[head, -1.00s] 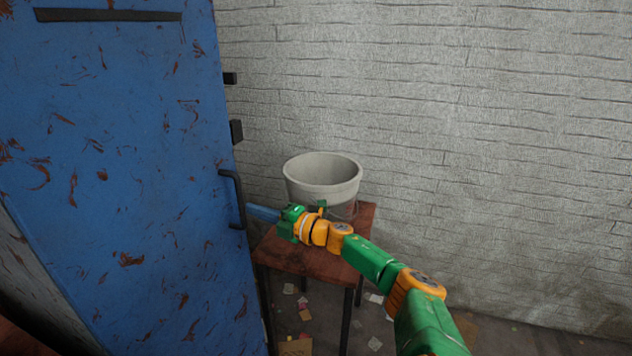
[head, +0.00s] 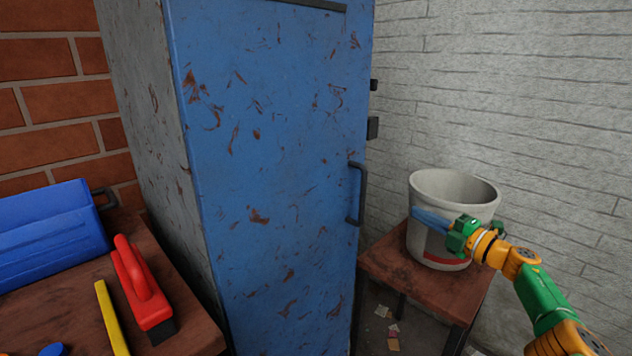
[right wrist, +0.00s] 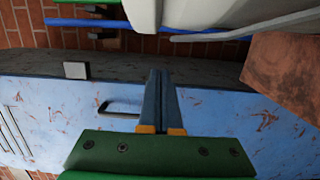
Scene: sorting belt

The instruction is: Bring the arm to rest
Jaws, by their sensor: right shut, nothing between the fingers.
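My right gripper (head: 418,216) is shut and empty, with its blue fingers together and pointing left. In the head view it is in front of the left side of a pale bucket (head: 455,186), to the right of the cabinet's door handle (head: 361,195) and apart from it. I cannot tell whether it touches the bucket. In the right wrist view the two fingers (right wrist: 161,78) are side by side with nothing between them, and the blue door with its handle (right wrist: 118,108) lies beyond. My left gripper is not in view.
A scratched blue cabinet (head: 270,160) stands in the middle, its door shut. The bucket sits on a brown stool (head: 385,262) by a white brick wall (head: 560,100). At left, a wooden table (head: 60,285) holds a blue toolbox (head: 45,235) and a red-handled brush (head: 143,285).

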